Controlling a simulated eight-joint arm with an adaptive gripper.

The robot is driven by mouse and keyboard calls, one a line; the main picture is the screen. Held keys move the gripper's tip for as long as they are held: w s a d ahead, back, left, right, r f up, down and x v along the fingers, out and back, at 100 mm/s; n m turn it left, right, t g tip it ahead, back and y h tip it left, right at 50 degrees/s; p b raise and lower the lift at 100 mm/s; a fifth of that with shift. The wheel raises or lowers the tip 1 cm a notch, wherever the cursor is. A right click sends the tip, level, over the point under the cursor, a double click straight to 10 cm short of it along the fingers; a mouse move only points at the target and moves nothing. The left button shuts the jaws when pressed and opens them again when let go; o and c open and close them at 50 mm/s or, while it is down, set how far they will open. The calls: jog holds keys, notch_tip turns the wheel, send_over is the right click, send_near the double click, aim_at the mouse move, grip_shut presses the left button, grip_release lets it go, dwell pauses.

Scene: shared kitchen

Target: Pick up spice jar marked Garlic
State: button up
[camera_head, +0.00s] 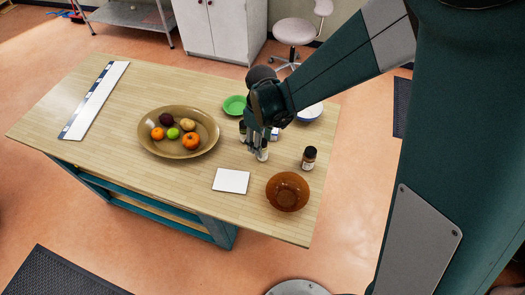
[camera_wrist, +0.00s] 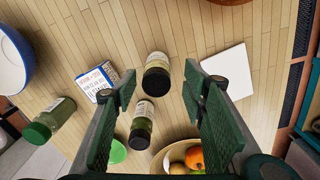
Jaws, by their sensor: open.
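My gripper (camera_head: 257,146) is open above the wooden table, pointing down among small jars. In the wrist view its two fingers stand apart, and a dark-lidded jar with pale contents (camera_wrist: 157,74) shows in the gap near the fingertips, not gripped. A second dark-lidded jar with greenish contents (camera_wrist: 142,124) is just below it in that view. Another dark jar with a black lid (camera_head: 309,157) stands right of my gripper in the head view. I cannot read the word Garlic on any label.
A small printed box (camera_wrist: 97,82) is left of the fingers. A white card (camera_head: 231,181) and brown bowl (camera_head: 287,192) lie at the front. A fruit platter (camera_head: 152,147) is left; a green bowl (camera_head: 234,104) and blue-rimmed bowl (camera_wrist: 12,62) are close by. The table's left is mostly clear.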

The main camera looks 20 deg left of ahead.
jog(key=shift+f, duration=0.55)
jog(key=shift+f, duration=0.1)
jog(key=shift+w+d+f, duration=0.1)
jog(key=shift+f, duration=0.65)
jog(key=shift+w+d+f, duration=0.1)
jog(key=shift+f, duration=0.6)
jog(key=shift+f+p, duration=0.35)
jog(key=shift+f, duration=0.7)
jog(key=c, duration=1)
